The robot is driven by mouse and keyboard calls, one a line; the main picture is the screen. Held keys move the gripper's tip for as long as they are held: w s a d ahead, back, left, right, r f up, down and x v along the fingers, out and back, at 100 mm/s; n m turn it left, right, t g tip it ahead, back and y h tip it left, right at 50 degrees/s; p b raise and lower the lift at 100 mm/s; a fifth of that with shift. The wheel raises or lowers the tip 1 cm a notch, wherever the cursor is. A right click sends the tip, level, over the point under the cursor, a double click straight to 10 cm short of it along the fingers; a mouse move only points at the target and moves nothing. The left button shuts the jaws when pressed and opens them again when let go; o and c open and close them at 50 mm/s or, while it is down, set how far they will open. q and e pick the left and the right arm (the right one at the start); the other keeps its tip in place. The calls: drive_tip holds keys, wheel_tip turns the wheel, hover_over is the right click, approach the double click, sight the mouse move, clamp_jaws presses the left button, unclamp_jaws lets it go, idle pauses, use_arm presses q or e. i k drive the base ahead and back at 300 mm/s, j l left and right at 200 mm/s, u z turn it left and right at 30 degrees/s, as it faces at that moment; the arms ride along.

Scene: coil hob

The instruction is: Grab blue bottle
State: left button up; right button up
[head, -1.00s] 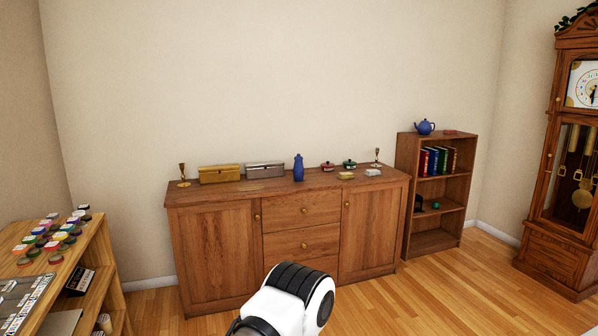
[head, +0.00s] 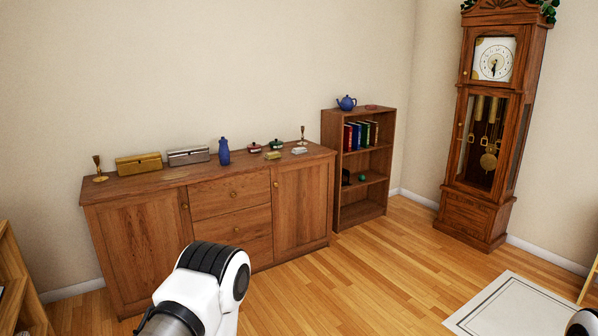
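The blue bottle (head: 224,152) stands upright on top of the wooden sideboard (head: 231,197), near its middle. It is to the right of a silver box (head: 188,156) and to the left of a small red lidded pot (head: 254,147). One of my arms, white and black, shows at the bottom left of centre, well in front of the sideboard and apart from the bottle. A small part of another arm link shows at the bottom right edge. Neither gripper's fingers are in view.
A gold box (head: 139,164), two candlesticks, a green pot (head: 276,144) and small blocks share the sideboard top. A bookcase (head: 361,205) with a blue teapot (head: 346,103) stands to the right, then a tall clock (head: 477,211). The wooden floor in front is clear, with a pale rug (head: 520,304) at right.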

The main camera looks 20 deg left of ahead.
sight(223, 151)
drive_tip(key=i+j+u, duration=0.4)
drive_tip(key=i, duration=0.8)
drive_tip(key=i+j+u, duration=0.1)
drive_tip(key=i+u, duration=0.3)
drive_tip(key=i, duration=0.85)
